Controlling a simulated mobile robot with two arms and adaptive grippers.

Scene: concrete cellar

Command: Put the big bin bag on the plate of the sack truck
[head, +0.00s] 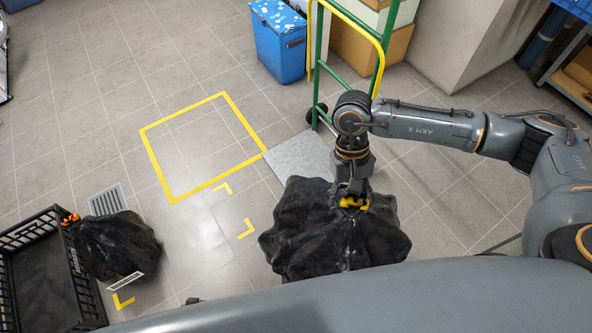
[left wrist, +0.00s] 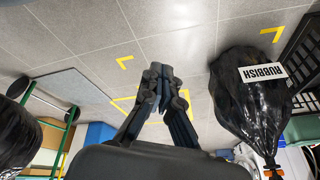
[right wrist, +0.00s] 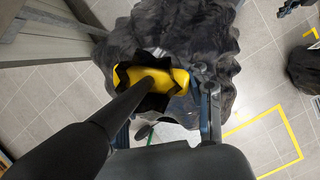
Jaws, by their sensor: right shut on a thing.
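The big bin bag (head: 325,240) is black and crumpled, with a yellow tie at its neck. My right gripper (head: 353,200) is shut on this neck from above; the yellow tie (right wrist: 168,80) shows around its fingers in the right wrist view. The sack truck has a green and yellow frame (head: 319,60) and a grey metal plate (head: 292,155). The bag is on the near side of the plate and overlaps its near edge in the head view. I cannot tell its height above the floor. My left gripper (left wrist: 163,72) is empty, its fingertips together.
A smaller black bag (head: 115,240) with a RUBBISH label and orange tie stands beside a black crate (head: 45,220). A blue bin (head: 280,50) stands left of the truck. The yellow-taped floor square (head: 150,155) is empty. A floor drain (head: 108,199) lies near the small bag.

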